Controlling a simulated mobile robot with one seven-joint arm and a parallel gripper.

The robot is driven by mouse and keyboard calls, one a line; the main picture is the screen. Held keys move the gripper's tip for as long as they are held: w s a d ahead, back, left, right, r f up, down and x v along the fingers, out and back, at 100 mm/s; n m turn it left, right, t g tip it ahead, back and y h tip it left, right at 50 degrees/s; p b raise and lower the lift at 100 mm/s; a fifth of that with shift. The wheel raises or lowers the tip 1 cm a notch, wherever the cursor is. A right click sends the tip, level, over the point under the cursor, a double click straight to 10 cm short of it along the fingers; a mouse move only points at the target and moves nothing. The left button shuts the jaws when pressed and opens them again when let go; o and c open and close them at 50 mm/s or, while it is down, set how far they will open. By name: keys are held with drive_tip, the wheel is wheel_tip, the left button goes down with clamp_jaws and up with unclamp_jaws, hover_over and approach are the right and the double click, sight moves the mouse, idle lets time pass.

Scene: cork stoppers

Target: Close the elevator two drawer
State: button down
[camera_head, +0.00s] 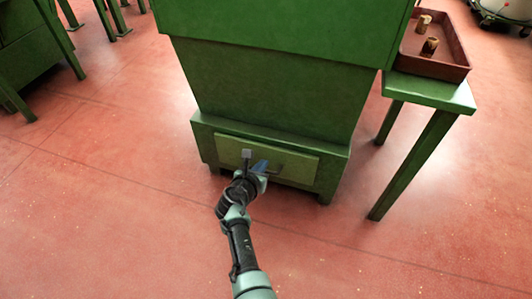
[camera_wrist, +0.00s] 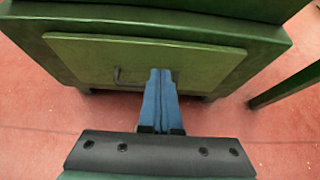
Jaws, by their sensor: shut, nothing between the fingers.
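The drawer (camera_head: 300,167) is a lighter green panel low on the front of a green machine (camera_head: 270,95). Its front looks flush or nearly flush with the machine's base; I cannot tell whether a small gap is left. The drawer front also fills the top of the wrist view (camera_wrist: 205,62), with a dark handle (camera_wrist: 128,80) on it. My gripper (camera_head: 262,166) is at the drawer front, close to the handle. In the wrist view its blue fingers (camera_wrist: 160,75) are together and empty, beside the handle's right part. Whether the fingertips touch the panel is unclear.
A green side table (camera_head: 435,92) stands at the right, bearing a brown tray (camera_head: 455,70) with cork pieces (camera_head: 430,46). Its leg (camera_head: 412,165) reaches the floor right of the machine. Other green furniture (camera_head: 35,60) stands at upper left. The reddish floor (camera_head: 110,210) in front is clear.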

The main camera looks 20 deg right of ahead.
drive_tip(key=p+v, duration=0.5)
drive_tip(key=v, duration=0.2)
drive_tip(key=shift+s+a+p, duration=0.3)
drive_tip(key=shift+r, duration=0.15)
